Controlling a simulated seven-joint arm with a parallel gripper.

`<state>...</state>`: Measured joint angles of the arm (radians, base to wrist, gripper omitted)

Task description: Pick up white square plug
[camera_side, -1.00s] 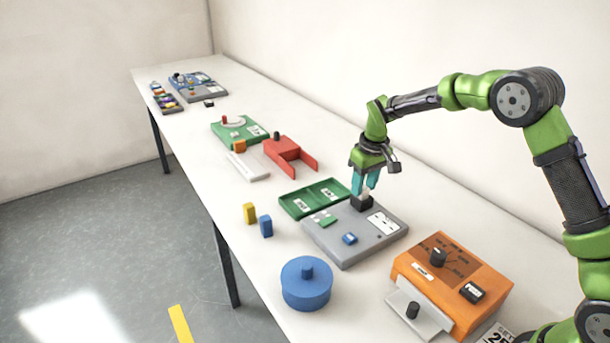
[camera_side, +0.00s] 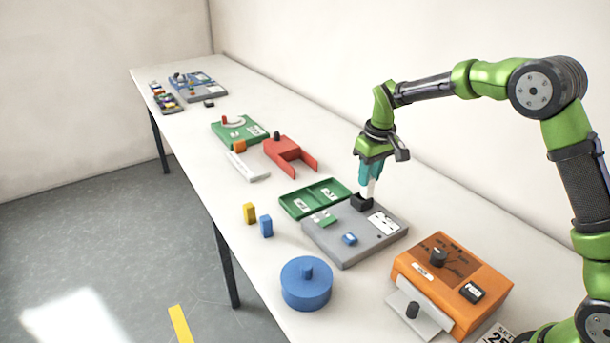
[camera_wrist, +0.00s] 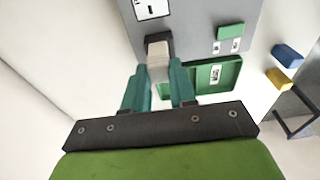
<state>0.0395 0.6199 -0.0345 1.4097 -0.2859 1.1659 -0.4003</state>
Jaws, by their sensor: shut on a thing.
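The white square plug (camera_side: 370,188) is held between the teal fingers of my gripper (camera_side: 371,172). In the wrist view the plug (camera_wrist: 159,70) shows as a pale block between the two fingertips of my gripper (camera_wrist: 159,75). Its lower end is at or just above the black square socket (camera_side: 362,203) on the grey board (camera_side: 337,245); I cannot tell whether it is fully clear of it. The socket (camera_wrist: 158,38) also shows in the wrist view.
A green tray (camera_side: 290,208) lies behind the grey board. An orange box (camera_side: 480,315), a blue round lidded pot (camera_side: 305,288) and yellow (camera_side: 249,213) and blue blocks (camera_side: 266,226) stand around it. A red forked part (camera_side: 290,155) lies farther back.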

